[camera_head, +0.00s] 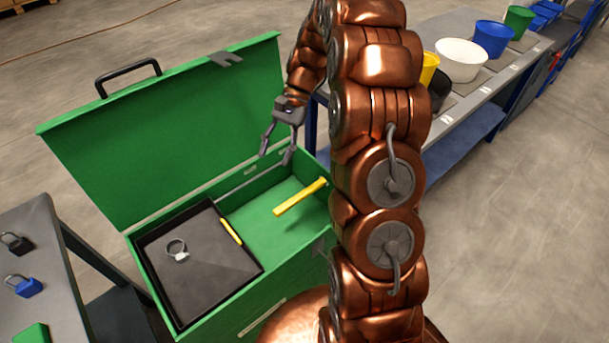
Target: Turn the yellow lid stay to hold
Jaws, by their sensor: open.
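A green box (262,320) stands in the middle with its green lid (160,130) raised. The yellow lid stay (299,197) is a short bar on the right side of the box, over the green interior. It slants up to the right, and its right end is close to my arm. A shadow lies on the floor of the box below it. My gripper (276,155) is open and empty. It points down in front of the lid's right part, above and left of the stay in the picture, and apart from it.
A black tray (215,275) with a padlock (177,249) and a yellow strip (231,232) fills the box's left part. A table (60,262) with padlocks is at the left. A bench (452,22) with several buckets stands at the right. My arm hides part of the box's right side.

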